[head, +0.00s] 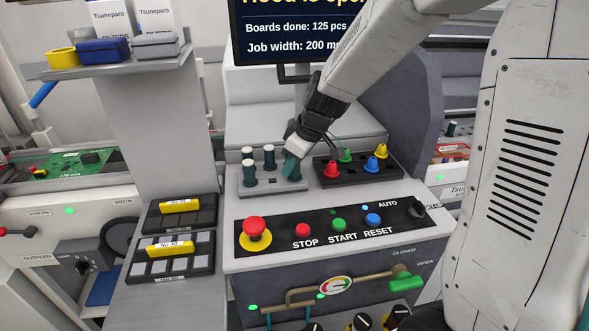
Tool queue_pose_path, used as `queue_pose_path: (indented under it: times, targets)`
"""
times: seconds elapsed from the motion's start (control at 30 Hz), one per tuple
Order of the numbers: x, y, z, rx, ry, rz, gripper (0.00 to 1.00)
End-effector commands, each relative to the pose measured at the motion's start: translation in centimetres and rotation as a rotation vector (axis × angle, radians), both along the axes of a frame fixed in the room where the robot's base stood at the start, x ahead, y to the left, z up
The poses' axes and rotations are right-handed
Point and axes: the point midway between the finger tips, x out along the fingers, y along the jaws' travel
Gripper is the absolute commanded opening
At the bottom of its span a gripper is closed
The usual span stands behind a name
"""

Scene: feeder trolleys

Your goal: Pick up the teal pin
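A grey block (259,190) on the machine top holds several dark teal pins with white tops, such as the teal pin (269,160) at its middle. Another teal pin (291,167) stands at the block's right end, a brighter teal, and its top is hidden by my gripper. My gripper (296,154) points down at this right-hand pin from above, with its dark wrist behind it. The fingers are small and partly hidden, so I cannot tell whether they are open or closed around the pin.
A black holder (362,178) with red, green, blue and yellow nozzle-like pieces stands close on the right. The control panel (333,228) with an emergency stop (254,230) lies in front. A monitor (292,35) stands behind. Black trays with yellow labels (180,206) lie left.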

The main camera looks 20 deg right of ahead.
Motion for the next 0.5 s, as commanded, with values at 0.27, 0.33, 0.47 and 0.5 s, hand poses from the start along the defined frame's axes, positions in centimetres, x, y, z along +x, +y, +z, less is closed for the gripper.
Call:
queue_pose_path:
  times: [0.27,0.33,0.47,0.5]
  targets:
    - [0.01,-0.02,0.03,-0.001,-0.001,0.000,0.00]
    - [0.01,-0.02,0.05,-0.001,-0.001,0.000,0.00]
    - [0.05,-0.01,0.46,0.000,-0.003,0.000,0.00]
    - [0.06,-0.01,0.71,0.000,-0.003,0.000,0.00]
